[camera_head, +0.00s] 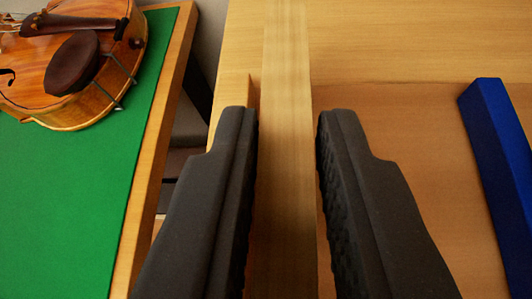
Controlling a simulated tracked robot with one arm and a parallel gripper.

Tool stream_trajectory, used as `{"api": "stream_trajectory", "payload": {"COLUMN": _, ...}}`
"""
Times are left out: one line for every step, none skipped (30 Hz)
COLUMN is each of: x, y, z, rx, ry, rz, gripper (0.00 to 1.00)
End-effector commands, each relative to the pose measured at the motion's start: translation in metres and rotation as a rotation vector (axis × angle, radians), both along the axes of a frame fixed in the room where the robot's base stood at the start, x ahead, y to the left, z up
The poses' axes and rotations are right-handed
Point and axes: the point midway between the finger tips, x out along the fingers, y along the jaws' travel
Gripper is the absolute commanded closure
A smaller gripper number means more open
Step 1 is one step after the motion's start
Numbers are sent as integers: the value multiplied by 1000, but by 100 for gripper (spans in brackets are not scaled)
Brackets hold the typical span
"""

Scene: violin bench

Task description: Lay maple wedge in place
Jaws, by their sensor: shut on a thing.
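My gripper (288,115) reaches up from the bottom of the view with its two dark ridged fingers. It is shut on the maple wedge (287,170), a long pale strip of wood that lies between the fingers. The wedge runs from the bottom edge to the top edge of the picture. Whether its far end touches the wooden surface behind it cannot be told. The fingers hide part of what lies on either side.
A violin (50,75) lies on a green mat (70,210) with a wooden border at the left. A dark gap separates that bench from the wooden surface (420,190). A blue bar (495,135) lies at the right. A pale wooden edge (232,90) shows behind the left finger.

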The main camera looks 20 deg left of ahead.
Motion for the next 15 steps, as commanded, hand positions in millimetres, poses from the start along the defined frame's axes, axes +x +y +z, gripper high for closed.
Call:
{"api": "stream_trajectory", "payload": {"x": 0, "y": 0, "z": -7, "rx": 0, "ry": 0, "rz": 0, "gripper": 100}}
{"api": "stream_trajectory", "payload": {"x": 0, "y": 0, "z": -11, "rx": 0, "ry": 1, "rz": 0, "gripper": 100}}
{"api": "stream_trajectory", "payload": {"x": 0, "y": 0, "z": -17, "rx": 0, "ry": 2, "rz": 0, "gripper": 100}}
{"api": "stream_trajectory", "payload": {"x": 0, "y": 0, "z": -21, "rx": -1, "ry": 3, "rz": 1, "gripper": 100}}
{"api": "stream_trajectory", "payload": {"x": 0, "y": 0, "z": -25, "rx": -1, "ry": 3, "rz": 1, "gripper": 100}}
{"api": "stream_trajectory", "payload": {"x": -1, "y": 0, "z": -30, "rx": -2, "ry": 4, "rz": 1, "gripper": 100}}
{"api": "stream_trajectory", "payload": {"x": -1, "y": 0, "z": -32, "rx": -2, "ry": 3, "rz": 1, "gripper": 100}}
{"api": "stream_trajectory", "payload": {"x": -1, "y": 0, "z": -32, "rx": -2, "ry": 3, "rz": 1, "gripper": 100}}
{"api": "stream_trajectory", "payload": {"x": -1, "y": 0, "z": -32, "rx": -2, "ry": 2, "rz": 1, "gripper": 100}}
{"api": "stream_trajectory", "payload": {"x": -1, "y": 0, "z": -32, "rx": -2, "ry": 2, "rz": 1, "gripper": 100}}
{"api": "stream_trajectory", "payload": {"x": -1, "y": 0, "z": -32, "rx": -2, "ry": 2, "rz": 1, "gripper": 100}}
{"api": "stream_trajectory", "payload": {"x": -1, "y": 0, "z": -31, "rx": -2, "ry": 2, "rz": 1, "gripper": 100}}
{"api": "stream_trajectory", "payload": {"x": -1, "y": 0, "z": -31, "rx": -2, "ry": 2, "rz": 1, "gripper": 100}}
{"api": "stream_trajectory", "payload": {"x": -1, "y": 0, "z": -32, "rx": -2, "ry": 2, "rz": 1, "gripper": 77}}
{"api": "stream_trajectory", "payload": {"x": -1, "y": 0, "z": -32, "rx": -2, "ry": 2, "rz": 1, "gripper": 66}}
